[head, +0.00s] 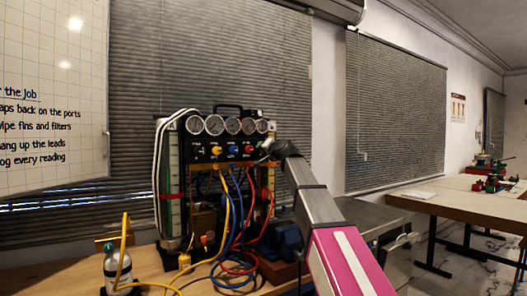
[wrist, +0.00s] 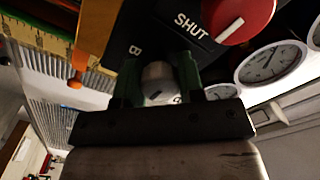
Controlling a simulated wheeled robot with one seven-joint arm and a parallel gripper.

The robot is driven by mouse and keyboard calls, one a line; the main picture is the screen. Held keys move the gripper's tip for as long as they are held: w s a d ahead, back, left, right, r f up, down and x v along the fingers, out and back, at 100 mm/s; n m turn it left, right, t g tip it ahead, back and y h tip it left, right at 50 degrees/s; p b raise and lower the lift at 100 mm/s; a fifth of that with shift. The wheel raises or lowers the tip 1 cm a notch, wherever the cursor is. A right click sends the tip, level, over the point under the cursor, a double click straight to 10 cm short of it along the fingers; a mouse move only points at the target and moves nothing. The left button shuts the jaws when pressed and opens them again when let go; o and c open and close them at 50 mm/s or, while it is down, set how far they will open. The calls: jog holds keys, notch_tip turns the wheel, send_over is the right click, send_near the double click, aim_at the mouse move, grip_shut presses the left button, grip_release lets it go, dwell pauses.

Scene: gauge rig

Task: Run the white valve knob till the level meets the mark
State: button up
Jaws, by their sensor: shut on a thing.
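The white valve knob (wrist: 158,73) sits on a black panel in the wrist view, near a letter B, with a short dark line on its face. My gripper (wrist: 160,83) is shut on it, one green finger on each side. In the head view my gripper (head: 266,148) reaches the right end of the rig's panel and hides the knob. A tall upright tube (head: 172,175) stands at the rig's left side, greenish, with a red band low on it. I cannot read the level there.
A red knob (wrist: 238,16) labelled SHUT and a round dial (wrist: 270,62) lie close to my gripper. Several dials top the rig's panel (head: 203,153). Blue, red and yellow hoses hang below it. A small bottle (head: 117,268) stands at the left of the bench.

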jog(key=o, duration=0.9)
jog(key=shift+s, duration=0.1)
jog(key=v, duration=1)
jog(key=shift+s+d, duration=0.25)
jog(key=shift+d, duration=0.05)
